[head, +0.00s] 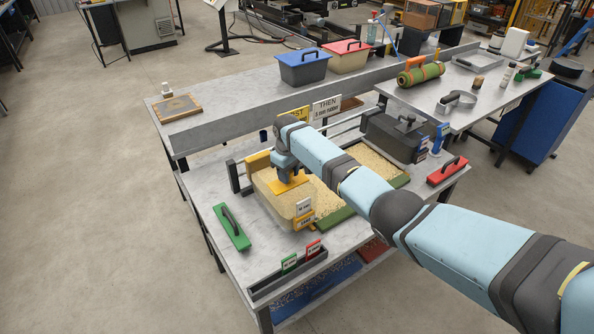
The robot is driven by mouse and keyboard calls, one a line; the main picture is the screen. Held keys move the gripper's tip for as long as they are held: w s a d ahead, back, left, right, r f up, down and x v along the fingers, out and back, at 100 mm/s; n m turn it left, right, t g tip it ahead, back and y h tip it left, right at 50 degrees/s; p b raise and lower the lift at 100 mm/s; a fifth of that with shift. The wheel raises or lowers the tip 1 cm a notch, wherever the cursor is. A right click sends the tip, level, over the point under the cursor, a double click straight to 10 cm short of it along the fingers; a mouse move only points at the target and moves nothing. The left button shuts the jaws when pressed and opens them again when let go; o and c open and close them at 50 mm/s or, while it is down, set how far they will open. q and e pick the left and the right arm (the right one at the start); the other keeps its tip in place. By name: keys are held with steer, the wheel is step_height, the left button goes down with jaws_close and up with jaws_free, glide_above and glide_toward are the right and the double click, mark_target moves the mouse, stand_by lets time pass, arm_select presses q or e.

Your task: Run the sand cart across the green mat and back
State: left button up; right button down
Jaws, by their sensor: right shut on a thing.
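The sand cart (275,203), a tan tub with sand in it and a yellow part on top, is at the left end of the rig on the front table. My right gripper (289,181) reaches down onto the yellow part and is shut on the cart; its fingertips are mostly hidden. The green mat (335,218) lies to the right of the cart, covered with sand so that mainly its green edge shows. My right arm hides part of the mat. My left gripper is not in view.
A dark grey box with a black handle (398,138) stands beyond the mat's far end. A green float (231,227) and a red float (447,171) lie either side. A narrow tray (288,275) holds labels in front. Signs (326,108) stand behind.

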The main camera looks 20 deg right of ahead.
steer(key=shift+s+a, duration=0.1)
steer(key=shift+a, duration=0.2)
steer(key=c, duration=0.7)
jaws_free()
steer(key=shift+a, duration=0.1)
steer(key=shift+c, duration=0.2)
steer(key=shift+r, duration=0.2)
step_height(320, 180, up, 13)
steer(key=b, duration=0.1)
steer(key=shift+r, duration=0.2)
steer(key=shift+f, duration=0.1)
